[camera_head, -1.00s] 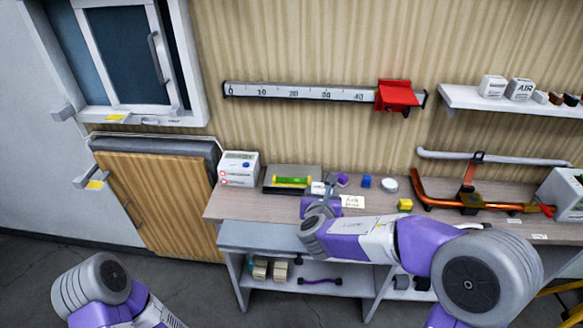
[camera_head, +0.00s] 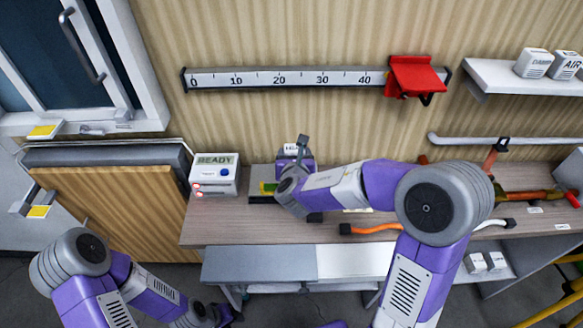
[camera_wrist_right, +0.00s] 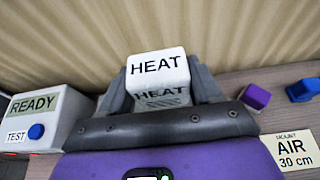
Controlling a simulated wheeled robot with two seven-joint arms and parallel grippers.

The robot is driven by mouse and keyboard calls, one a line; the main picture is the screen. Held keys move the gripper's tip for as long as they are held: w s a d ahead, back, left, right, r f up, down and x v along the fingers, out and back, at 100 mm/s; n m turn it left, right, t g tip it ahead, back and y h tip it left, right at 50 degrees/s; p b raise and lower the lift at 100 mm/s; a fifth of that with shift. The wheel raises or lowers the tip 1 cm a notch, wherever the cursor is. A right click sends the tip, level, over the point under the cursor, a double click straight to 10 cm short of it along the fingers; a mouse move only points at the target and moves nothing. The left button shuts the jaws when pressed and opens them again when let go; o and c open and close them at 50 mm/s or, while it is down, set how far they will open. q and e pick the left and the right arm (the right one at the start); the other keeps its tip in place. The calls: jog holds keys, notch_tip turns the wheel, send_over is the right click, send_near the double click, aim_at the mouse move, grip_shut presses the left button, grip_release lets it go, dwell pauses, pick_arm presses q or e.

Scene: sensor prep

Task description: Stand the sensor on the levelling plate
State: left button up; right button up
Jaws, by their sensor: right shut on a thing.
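A white block labelled HEAT (camera_wrist_right: 158,66) is between the fingers of my right gripper (camera_wrist_right: 162,88) in the wrist view. In the head view my right gripper (camera_head: 301,150) holds the block (camera_head: 291,150) upright over the back of the bench. The levelling plate with its green-yellow level (camera_head: 266,189) is just left of my right wrist and partly hidden by it. I cannot tell whether the block touches anything below. My left arm (camera_head: 130,285) is low at the left; its gripper (camera_head: 226,314) shows only partly at the bottom edge, fingers unclear.
A white box reading READY (camera_head: 214,174) stands left of the plate. A card reading MOUNT AIR 30 cm (camera_wrist_right: 296,150), a purple cube (camera_wrist_right: 255,97) and a blue piece (camera_wrist_right: 304,90) lie right. An AIR block (camera_head: 564,66) is on the shelf; a ruler rail (camera_head: 300,78) runs above.

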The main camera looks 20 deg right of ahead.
jog(key=shift+w+f+b, duration=0.1)
jog(key=shift+f+b, duration=0.55)
jog(key=shift+f, duration=1.8)
jog(key=o, duration=1.1)
jog(key=shift+s+a+r, duration=0.1)
jog(key=shift+s+r, duration=0.15)
jog(key=shift+r, duration=0.05)
jog(key=p+v, duration=0.1)
jog(key=v, duration=1)
jog(key=shift+s+p, duration=0.25)
jog(key=shift+p, duration=0.15)
